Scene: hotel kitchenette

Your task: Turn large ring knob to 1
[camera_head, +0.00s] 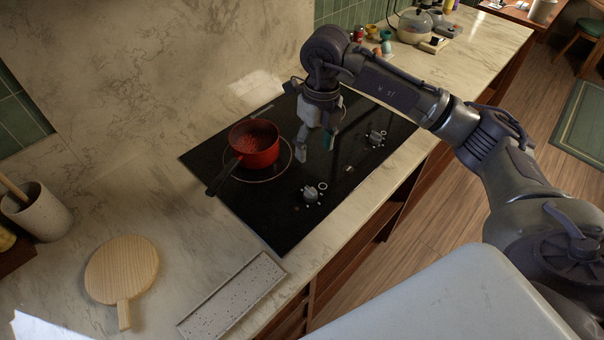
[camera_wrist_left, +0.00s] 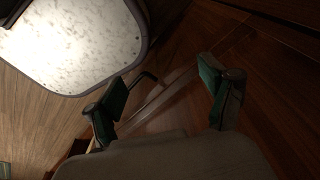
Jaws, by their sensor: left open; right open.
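Two knobs stand on the black cooktop (camera_head: 240,205): a front one (camera_head: 311,194) beside a pale ring mark, and another (camera_head: 375,138) farther right. I cannot tell which belongs to the large ring, and their dial markings are too small to read. My right gripper (camera_head: 315,147) is open and empty, pointing down above the cooktop, between the red pot and the farther knob. It appears apart from both knobs. My left gripper (camera_wrist_left: 163,96) shows only in the left wrist view, open with nothing between its fingers, facing dark brown wood.
A red pot (camera_head: 254,145) sits on a burner, its dark handle pointing toward the lower left. A round wooden board (camera_head: 121,270) and a speckled tray (camera_head: 232,297) lie on the counter (camera_head: 190,225). A utensil crock (camera_head: 38,212) stands at left; a kettle (camera_head: 414,27) stands at the back.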

